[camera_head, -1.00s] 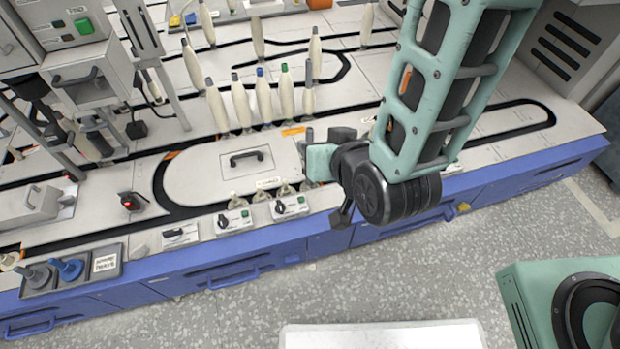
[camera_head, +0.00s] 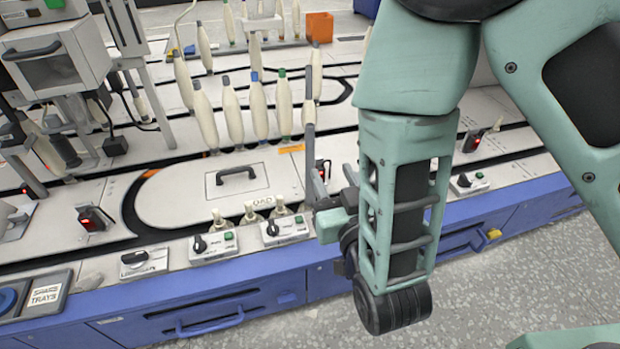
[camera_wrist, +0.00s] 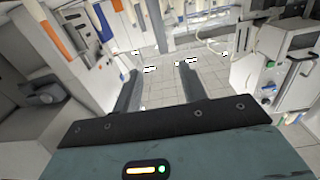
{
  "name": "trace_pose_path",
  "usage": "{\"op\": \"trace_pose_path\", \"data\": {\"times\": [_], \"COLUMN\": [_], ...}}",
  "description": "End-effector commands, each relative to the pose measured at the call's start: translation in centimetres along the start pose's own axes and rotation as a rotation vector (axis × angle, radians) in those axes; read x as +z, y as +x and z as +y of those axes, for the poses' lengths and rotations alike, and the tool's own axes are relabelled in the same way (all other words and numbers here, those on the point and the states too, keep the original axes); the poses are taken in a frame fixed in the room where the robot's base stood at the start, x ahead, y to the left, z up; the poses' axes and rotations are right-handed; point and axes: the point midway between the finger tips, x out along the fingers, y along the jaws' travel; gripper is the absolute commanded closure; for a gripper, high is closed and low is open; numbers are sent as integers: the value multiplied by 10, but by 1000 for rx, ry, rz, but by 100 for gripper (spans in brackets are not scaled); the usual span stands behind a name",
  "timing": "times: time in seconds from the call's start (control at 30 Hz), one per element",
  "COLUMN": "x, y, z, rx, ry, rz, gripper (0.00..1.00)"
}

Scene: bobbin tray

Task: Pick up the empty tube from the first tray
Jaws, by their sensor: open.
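My gripper (camera_head: 320,192) is at the right end of the raised white panel, low over the bench's front part. In the wrist view its two dark fingers (camera_wrist: 160,80) are apart with nothing between them.
Small switch boxes (camera_head: 288,230) and several short pegs (camera_head: 250,212) line the front of the bench. A raised handle (camera_head: 236,175) stands on the white panel (camera_head: 190,198). A spare-trays holder (camera_head: 46,293) is at front left. More bobbins and an orange box (camera_head: 319,27) are behind.

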Motion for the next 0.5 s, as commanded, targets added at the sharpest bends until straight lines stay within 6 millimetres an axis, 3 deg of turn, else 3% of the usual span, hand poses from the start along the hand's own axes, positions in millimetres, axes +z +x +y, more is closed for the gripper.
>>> {"op": "trace_pose_path", "data": {"times": [0.17,0.3,0.5], "x": [4,2,1], "y": [19,49,80], "z": [1,1,0], "rx": [1,2,0], "ry": [2,1,1], "rz": [6,4,2], "gripper": [58,58,58]}}
